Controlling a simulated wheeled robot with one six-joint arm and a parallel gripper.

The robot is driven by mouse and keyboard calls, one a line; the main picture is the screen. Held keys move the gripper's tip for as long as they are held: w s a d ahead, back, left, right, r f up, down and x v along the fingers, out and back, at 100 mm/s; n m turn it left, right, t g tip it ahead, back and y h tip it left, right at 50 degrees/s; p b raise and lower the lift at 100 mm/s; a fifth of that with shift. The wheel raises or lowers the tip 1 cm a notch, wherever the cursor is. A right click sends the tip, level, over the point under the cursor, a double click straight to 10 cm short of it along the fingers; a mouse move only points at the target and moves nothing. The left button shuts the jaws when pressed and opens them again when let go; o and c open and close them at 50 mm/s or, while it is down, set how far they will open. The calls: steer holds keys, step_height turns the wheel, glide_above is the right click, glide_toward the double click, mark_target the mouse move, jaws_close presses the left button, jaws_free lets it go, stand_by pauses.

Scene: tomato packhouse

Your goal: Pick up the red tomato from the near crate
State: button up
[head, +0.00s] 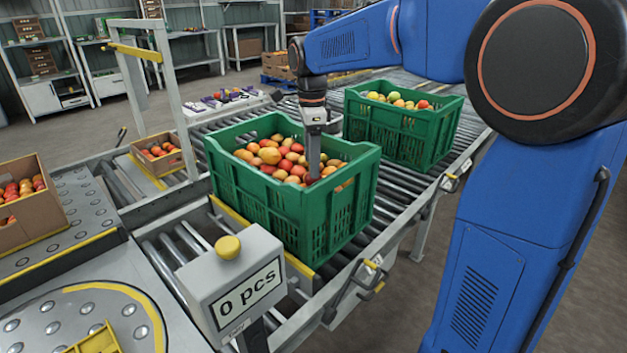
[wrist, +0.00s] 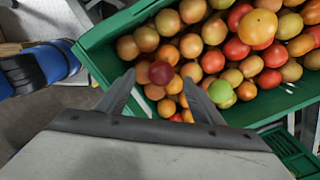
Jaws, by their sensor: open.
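The near crate (head: 335,222) is green and holds many orange, yellow and red tomatoes. My gripper (head: 314,172) points down into it, its fingers among or just above the fruit near the right side. In the wrist view my gripper (wrist: 160,82) is open, with its two fingers apart. A dark red tomato (wrist: 161,73) shows between the fingertips; I cannot tell whether they touch it. A green tomato (wrist: 220,91) lies just right of the right finger. Brighter red tomatoes (wrist: 236,50) lie farther right. The crate's green wall (wrist: 100,45) runs close to the left finger.
A second green crate (head: 405,140) with mixed tomatoes stands behind on the roller conveyor (head: 420,190). A display box (head: 240,290) reading "0 pcs" stands in front of the near crate. Cardboard boxes of tomatoes (head: 22,225) (head: 160,155) stand at the left.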

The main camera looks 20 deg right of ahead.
steer(key=shift+w+d+f, duration=0.1)
steer(key=shift+d+f, duration=0.05)
steer(key=shift+f, duration=1.2)
steer(key=shift+d+f, duration=0.1)
steer(key=shift+f, duration=1.2)
steer(key=c, duration=0.8)
